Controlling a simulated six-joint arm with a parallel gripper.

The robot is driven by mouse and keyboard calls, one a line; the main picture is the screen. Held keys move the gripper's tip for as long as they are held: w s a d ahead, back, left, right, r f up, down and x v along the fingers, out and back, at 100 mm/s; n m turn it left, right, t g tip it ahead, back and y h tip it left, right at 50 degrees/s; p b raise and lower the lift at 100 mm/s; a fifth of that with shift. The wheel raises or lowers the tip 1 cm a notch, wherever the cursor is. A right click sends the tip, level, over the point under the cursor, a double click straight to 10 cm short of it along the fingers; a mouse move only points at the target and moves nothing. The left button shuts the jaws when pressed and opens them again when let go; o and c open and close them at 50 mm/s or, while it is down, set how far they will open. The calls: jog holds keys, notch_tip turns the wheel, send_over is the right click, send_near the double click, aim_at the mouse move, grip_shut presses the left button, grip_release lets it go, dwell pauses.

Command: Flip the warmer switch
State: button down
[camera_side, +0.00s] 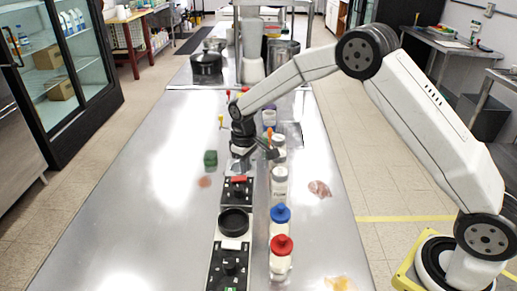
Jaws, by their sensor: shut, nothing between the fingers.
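A black panel (236,194) with a red switch-like part (239,179) at its far end lies on the steel counter (150,215). A second black panel (229,268) with a dark knob lies nearer the camera. Which part is the warmer switch, and its position, cannot be told at this size. My gripper (240,168) points down just beyond the red part, shut and empty. Whether it touches the panel cannot be told. My wrist hides what is directly behind it.
A black round piece (234,222) sits between the panels. Right of them stand a white jar (279,186), a blue-capped bottle (281,222) and a red-capped bottle (281,262). A green block (210,158) lies left. The counter's left side is mostly clear. Pots (206,64) stand far back.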

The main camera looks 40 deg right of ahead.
aim_at(276, 171)
jog(key=shift+f, duration=1.3)
dwell(1.4)
jog(key=shift+r, duration=3.55)
jog(key=shift+s, duration=0.1)
jog(key=shift+m+t, duration=0.7)
jog(key=shift+m, duration=0.1)
jog(key=s, duration=0.3)
jog(key=s+d+r, duration=0.1)
jog(key=s, duration=0.3)
jog(key=s+d+r, duration=0.1)
jog(key=s, duration=0.2)
jog(key=shift+s, duration=0.25)
jog(key=s+d+f+m+t, duration=0.1)
jog(key=s, duration=1.3)
jog(key=shift+s, duration=0.2)
